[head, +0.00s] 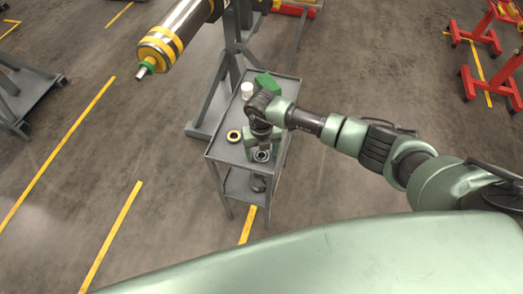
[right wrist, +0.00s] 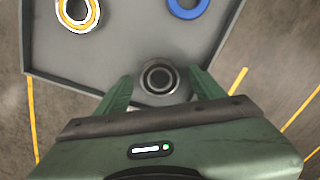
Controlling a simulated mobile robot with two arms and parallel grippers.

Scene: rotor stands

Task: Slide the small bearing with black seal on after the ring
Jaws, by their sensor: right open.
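The small bearing with black seal (right wrist: 158,78) sits on the grey cart tray, a dark round piece with a grey outer ring; it also shows in the head view (head: 261,156). My right gripper (right wrist: 161,76) is open, with one green finger on each side of the bearing; in the head view it (head: 263,148) points down over the cart's near end. I cannot tell whether the fingers touch the bearing. The rotor (head: 180,28) is at the upper left, with yellow bands and a green ring (head: 149,66) on its shaft near the bare tip. My left gripper is not in view.
A blue ring (right wrist: 187,6) lies on the tray. Grey stand legs (head: 213,105) stand beside the cart.

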